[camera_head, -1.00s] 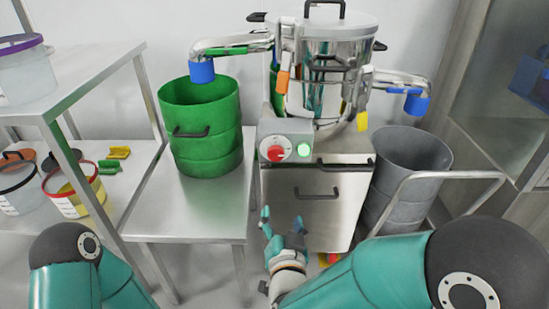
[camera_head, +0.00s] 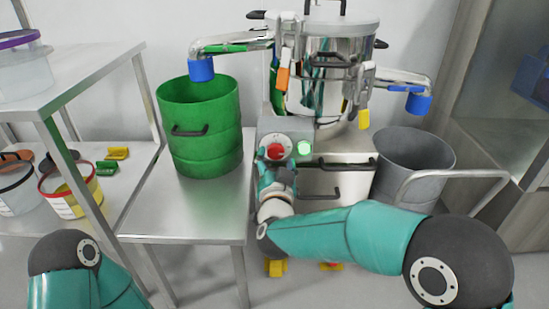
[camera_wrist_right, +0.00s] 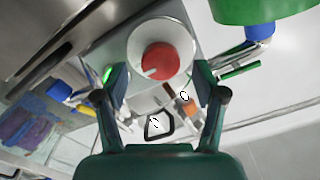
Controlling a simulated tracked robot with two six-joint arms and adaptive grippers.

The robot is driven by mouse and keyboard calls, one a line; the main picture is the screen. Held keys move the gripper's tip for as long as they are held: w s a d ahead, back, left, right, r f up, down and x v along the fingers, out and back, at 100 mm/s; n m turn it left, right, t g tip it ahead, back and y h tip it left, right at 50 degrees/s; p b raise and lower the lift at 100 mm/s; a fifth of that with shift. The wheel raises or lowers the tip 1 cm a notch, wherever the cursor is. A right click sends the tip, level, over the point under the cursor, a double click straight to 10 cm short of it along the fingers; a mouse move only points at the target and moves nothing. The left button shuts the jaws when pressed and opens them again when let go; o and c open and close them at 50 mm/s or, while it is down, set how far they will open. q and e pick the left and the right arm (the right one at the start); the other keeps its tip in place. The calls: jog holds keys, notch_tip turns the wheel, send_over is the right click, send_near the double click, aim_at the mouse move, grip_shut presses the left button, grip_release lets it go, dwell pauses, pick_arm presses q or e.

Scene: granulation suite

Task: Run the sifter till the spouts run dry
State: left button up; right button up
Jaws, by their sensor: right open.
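The steel sifter (camera_head: 335,85) stands at the back centre. Its control box has a red knob (camera_head: 276,151) and a lit green button (camera_head: 304,148). The left spout (camera_head: 201,70), blue-tipped, hangs over the green drum (camera_head: 200,145). The right spout (camera_head: 417,104), also blue-tipped, hangs over the grey bin (camera_head: 408,170). My right gripper (camera_head: 274,170) is just before the knob, partly hiding the box. In the right wrist view my open fingers (camera_wrist_right: 160,82) lie either side of the red knob (camera_wrist_right: 158,61), apart from it. My left gripper is out of view.
A steel table (camera_head: 185,215) carries the green drum. A shelf rack (camera_head: 80,75) with tubs is at the left. A cart handle (camera_head: 455,173) rises by the grey bin. A glass-fronted cabinet (camera_head: 505,110) closes off the right side.

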jog(key=shift+w, duration=1.3)
jog(key=c, duration=1.1)
jog(key=shift+a, duration=0.2)
jog(key=shift+c, duration=0.2)
jog(key=shift+d, duration=0.1)
